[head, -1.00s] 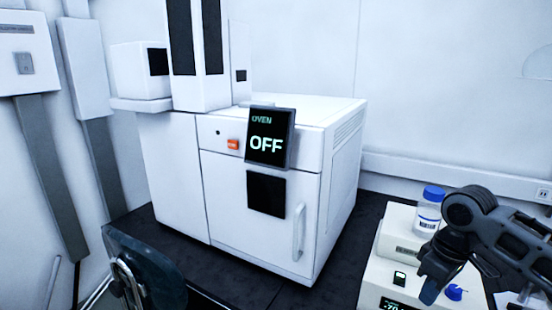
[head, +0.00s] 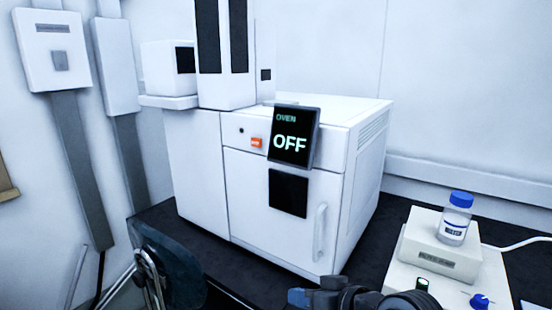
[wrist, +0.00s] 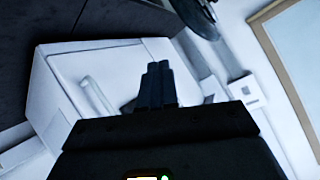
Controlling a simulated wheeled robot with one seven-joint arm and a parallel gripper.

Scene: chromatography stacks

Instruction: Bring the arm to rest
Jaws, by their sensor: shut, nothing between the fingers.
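My gripper shows at the bottom edge of the head view, low in front of the oven (head: 275,200), with the tip of a blue-grey finger (head: 300,298) visible. Most of it is cut off by the frame edge. In the wrist view my gripper (wrist: 157,75) is shut, its two fingers together and nothing between them. The oven is a white cabinet with its door closed and a black display (head: 294,137) reading "OVEN OFF". It also shows tilted in the wrist view (wrist: 60,75), behind the fingers, which appear apart from it.
A blue-capped bottle (head: 455,222) stands on a white instrument (head: 440,250) with a blue knob (head: 480,301) at the right. A dark chair (head: 170,262) is at the lower left. Dark bench (head: 395,240) shows between oven and instrument. Wall boxes (head: 58,48) hang at the left.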

